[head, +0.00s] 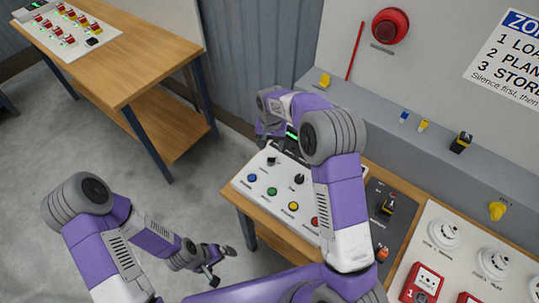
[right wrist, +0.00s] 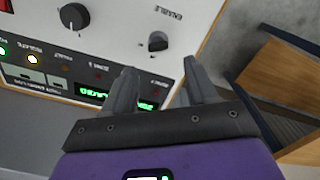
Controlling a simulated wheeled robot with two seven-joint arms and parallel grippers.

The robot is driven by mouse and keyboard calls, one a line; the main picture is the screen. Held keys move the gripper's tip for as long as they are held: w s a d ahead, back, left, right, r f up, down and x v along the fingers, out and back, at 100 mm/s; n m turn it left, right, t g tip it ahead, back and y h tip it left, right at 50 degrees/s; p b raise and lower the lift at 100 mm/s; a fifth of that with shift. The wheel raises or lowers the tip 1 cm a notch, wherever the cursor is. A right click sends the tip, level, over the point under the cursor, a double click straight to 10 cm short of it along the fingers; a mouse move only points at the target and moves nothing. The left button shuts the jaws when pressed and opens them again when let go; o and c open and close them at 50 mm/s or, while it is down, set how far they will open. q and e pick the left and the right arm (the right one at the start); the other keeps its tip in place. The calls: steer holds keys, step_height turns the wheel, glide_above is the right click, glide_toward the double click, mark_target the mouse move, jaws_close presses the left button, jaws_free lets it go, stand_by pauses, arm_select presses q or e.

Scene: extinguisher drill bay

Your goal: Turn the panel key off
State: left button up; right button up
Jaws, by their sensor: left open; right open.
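The white control panel (head: 243,182) lies on a wooden bench in the head view. A small dark key switch (right wrist: 158,41), with lettering reading ENABLE beside it, sits on the panel in the right wrist view; it also shows in the head view (head: 272,160). My right gripper (right wrist: 158,72) is open and empty over the panel, with its fingertips just short of the key in the picture. In the head view the right gripper (head: 270,135) is partly hidden by its own wrist. My left gripper (head: 222,266) is open and empty over the floor, away from the panel.
A larger black knob (right wrist: 73,17) and a green-lit display (right wrist: 93,93) are near the key. Coloured buttons, including a green one (head: 272,191), line the panel's front. A dark plate (head: 390,190) and detector board (head: 465,220) lie to the right. Another wooden table (head: 140,60) stands back left.

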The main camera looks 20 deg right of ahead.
mark_target(271, 160)
steer(key=f, duration=0.6)
steer(key=shift+s+f, duration=0.25)
steer(key=c, duration=1.1)
